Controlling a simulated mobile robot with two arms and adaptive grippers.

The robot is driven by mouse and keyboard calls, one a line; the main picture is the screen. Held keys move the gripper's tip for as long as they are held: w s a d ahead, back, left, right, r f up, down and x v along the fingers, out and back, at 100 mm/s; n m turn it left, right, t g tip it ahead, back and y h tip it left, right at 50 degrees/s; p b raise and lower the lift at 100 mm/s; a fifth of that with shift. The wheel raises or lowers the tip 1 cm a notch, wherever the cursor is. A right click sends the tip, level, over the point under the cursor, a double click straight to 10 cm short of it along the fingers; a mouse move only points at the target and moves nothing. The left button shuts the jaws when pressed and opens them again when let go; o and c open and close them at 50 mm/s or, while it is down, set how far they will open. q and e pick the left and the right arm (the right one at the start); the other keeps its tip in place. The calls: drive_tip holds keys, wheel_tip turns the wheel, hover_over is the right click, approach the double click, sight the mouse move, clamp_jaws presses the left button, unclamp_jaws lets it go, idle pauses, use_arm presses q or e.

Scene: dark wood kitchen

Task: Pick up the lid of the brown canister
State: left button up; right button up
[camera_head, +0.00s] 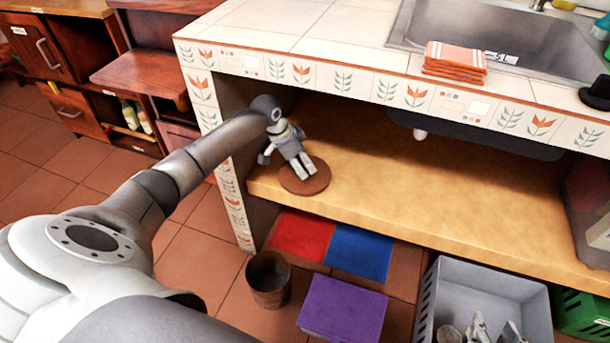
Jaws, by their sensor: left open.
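A flat round brown lid (317,183) lies on the wooden shelf under the tiled counter, near the shelf's left end. My left gripper (301,168) reaches in from the left, under the counter edge, with its fingers open and directed down at the lid. The fingers overlap the lid in this view; I cannot tell whether they touch it. A brown canister (268,285) stands upright on the floor below the shelf, its top open.
A tiled leg (228,185) supports the counter left of my gripper. Folded orange cloths (455,61) lie by the sink above. A purple box (342,309), a grey crate (440,271) and a green crate (580,313) stand below. The shelf's middle is clear.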

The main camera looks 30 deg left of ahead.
use_arm(q)
drive_tip(key=shift+x, duration=1.05)
use_arm(e)
drive_tip(key=shift+w+a+r+t+y, duration=0.2)
drive_tip(key=shift+w+a+r+t, duration=0.1)
drive_tip(key=shift+w+r+t, duration=0.45)
drive_tip(key=shift+w+a+r+t+y, duration=0.25)
drive_tip(key=shift+w+r+t, duration=0.25)
drive_tip(key=shift+r, duration=0.35)
use_arm(q)
drive_tip(key=c, duration=1)
